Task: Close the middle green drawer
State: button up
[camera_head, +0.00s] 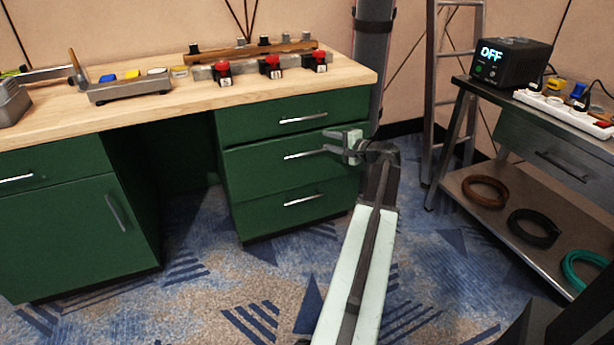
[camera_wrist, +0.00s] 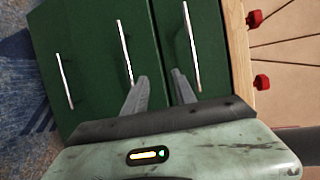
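The middle green drawer (camera_head: 255,154) is in the right-hand cabinet under the wooden workbench, between a top and a bottom drawer. Its front looks nearly in line with the others; I cannot tell whether it stands slightly out. Its silver bar handle (camera_head: 305,155) also shows in the wrist view (camera_wrist: 124,48). My gripper (camera_head: 330,142) is in front of the right part of this drawer, beside the handle's right end. In the wrist view my gripper (camera_wrist: 160,76) has its fingers apart with nothing between them. One fingertip is close to the handle's end; contact cannot be told.
The top drawer (camera_head: 250,118) and bottom drawer (camera_head: 255,212) have similar handles. The wooden bench top (camera_head: 140,112) carries red buttons and tools. A metal cart (camera_head: 470,195) stands at right with coils on its shelf. Carpet (camera_head: 210,275) lies clear before the cabinet.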

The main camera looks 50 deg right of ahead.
jog(key=b, duration=0.5)
send_near(308, 154)
jog(key=w, duration=0.2)
jog(key=shift+w+d+f+y+p, duration=0.3)
jog(key=shift+w+f, duration=0.05)
jog(key=shift+w, duration=0.1)
jog(key=b+x, duration=0.1)
jog(key=x, duration=0.6)
jog(key=shift+w+d, duration=0.1)
jog(key=shift+w, duration=0.2)
grip_shut()
